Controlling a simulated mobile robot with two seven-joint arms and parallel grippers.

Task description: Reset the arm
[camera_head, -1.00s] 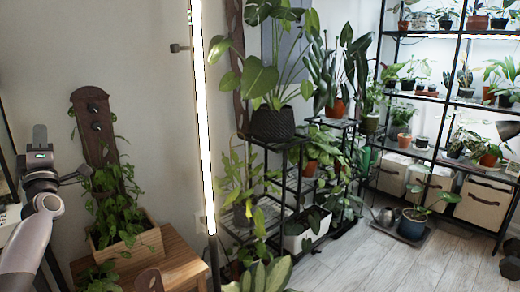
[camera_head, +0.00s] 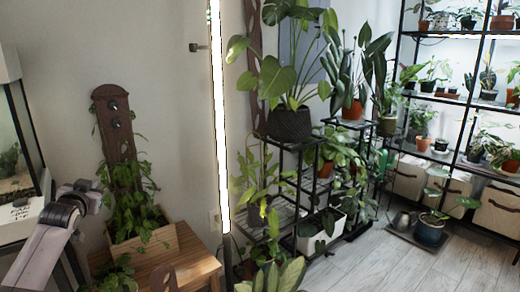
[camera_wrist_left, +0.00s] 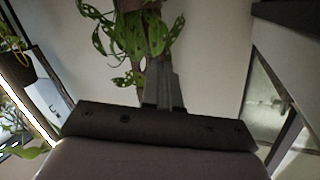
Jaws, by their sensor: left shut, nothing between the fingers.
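My left arm comes in from the left edge of the head view. Its gripper (camera_head: 100,188) is shut and empty, in front of the white wall, left of the wooden planter box (camera_head: 150,249). In the left wrist view the shut grey fingers (camera_wrist_left: 163,88) point toward a leafy plant (camera_wrist_left: 135,32) with holes in its leaves. No gap shows between the fingers, and I cannot tell how far the leaves are from them. My right gripper is not in view.
The planter stands on a wooden table (camera_head: 196,268), with a dark carved board (camera_head: 117,130) rising from it. A glass tank (camera_head: 18,150) is at the far left. Black plant stands (camera_head: 305,195) and shelves are farther right. Pale floor (camera_head: 375,265) is open at lower right.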

